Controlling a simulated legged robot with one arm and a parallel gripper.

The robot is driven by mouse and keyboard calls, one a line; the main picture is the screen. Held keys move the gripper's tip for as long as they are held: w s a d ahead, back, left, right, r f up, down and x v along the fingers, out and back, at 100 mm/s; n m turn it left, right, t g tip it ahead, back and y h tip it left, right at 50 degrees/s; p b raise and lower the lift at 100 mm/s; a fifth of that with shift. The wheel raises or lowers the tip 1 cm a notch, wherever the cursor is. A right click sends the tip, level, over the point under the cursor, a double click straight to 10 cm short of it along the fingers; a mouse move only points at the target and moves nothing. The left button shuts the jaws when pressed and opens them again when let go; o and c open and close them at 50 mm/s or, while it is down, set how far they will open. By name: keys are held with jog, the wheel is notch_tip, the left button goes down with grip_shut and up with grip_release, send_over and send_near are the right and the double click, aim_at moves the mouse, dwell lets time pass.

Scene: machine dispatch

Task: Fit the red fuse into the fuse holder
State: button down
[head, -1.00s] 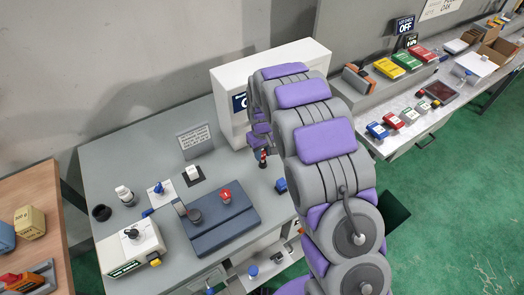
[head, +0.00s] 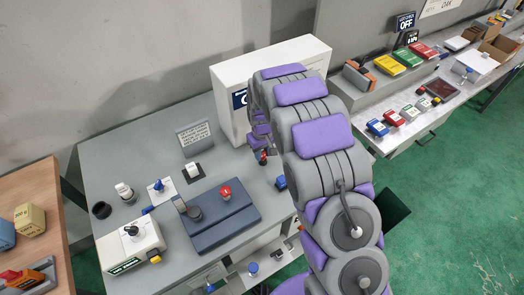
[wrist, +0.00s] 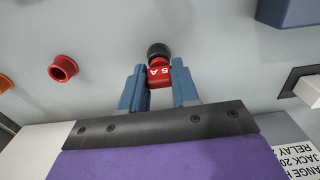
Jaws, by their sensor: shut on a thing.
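A red round socket (wrist: 62,68) stands on the grey surface to the left, apart from the fuse. I cannot tell for sure which part is the fuse holder. In the head view the fuse (head: 263,158) shows small below my arm, over the grey bench, with most of my gripper hidden.
A white cabinet (head: 232,78) stands close behind my arm. In the wrist view an orange part (wrist: 5,84) and a blue block (wrist: 288,10) lie to the sides.

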jog(key=c, duration=0.8)
grip_release()
jog(key=shift+f, duration=0.1)
jog(key=shift+o, duration=0.5)
jog(key=o, duration=0.3)
jog(key=shift+o, duration=0.2)
jog(key=shift+r, duration=0.2)
jog(key=shift+r+p, duration=0.85)
jog(key=shift+r, duration=2)
